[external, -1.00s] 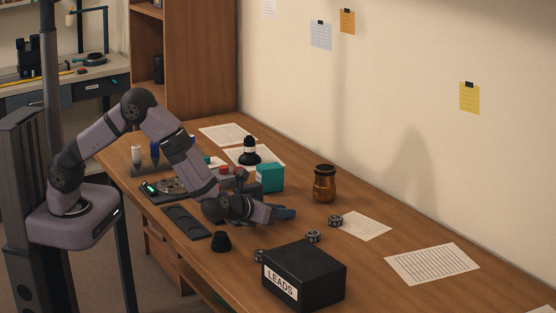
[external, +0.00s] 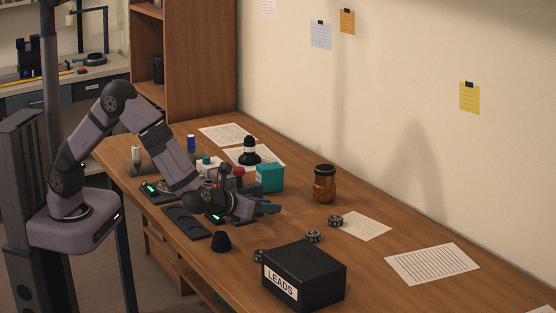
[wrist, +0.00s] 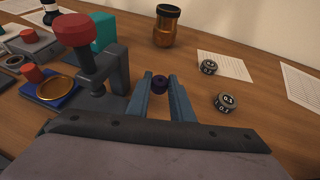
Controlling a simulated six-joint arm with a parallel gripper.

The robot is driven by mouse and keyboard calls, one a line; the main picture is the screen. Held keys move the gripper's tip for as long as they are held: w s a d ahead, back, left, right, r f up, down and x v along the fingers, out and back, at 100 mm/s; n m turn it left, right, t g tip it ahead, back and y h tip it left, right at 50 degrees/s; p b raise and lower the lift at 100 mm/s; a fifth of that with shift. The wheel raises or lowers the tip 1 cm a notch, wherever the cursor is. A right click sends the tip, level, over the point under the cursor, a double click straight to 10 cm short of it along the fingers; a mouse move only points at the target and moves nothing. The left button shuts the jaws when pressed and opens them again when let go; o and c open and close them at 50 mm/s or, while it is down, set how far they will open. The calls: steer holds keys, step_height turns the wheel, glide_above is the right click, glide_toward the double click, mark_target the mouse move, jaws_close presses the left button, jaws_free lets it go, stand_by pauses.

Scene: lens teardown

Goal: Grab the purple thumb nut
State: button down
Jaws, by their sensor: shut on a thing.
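The purple thumb nut (wrist: 159,83) is small, dark and round with a hole. It is between the fingertips of my gripper (wrist: 159,88) in the wrist view. The two blue-grey fingers are shut on it, one on each side. In the external view my gripper (external: 268,207) is low over the bench, in front of the teal box (external: 270,178). The nut cannot be made out there.
A red-knobbed post (wrist: 76,38) stands close left of my fingers, with a brass ring (wrist: 56,88) on a blue base beyond. An amber jar (external: 324,184), black numbered discs (external: 313,237) and the black LEADS box (external: 304,276) stand to the right. Bench between is clear.

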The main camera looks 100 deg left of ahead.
steer(key=s+d, duration=0.2)
steer(key=d, duration=0.1)
steer(key=s+d, duration=0.2)
steer(key=d, duration=0.2)
steer(key=s+d+b, duration=0.1)
steer(key=s+d, duration=0.1)
steer(key=d, duration=0.1)
steer(key=shift+s+d, duration=0.15)
steer(key=shift+d, duration=0.2)
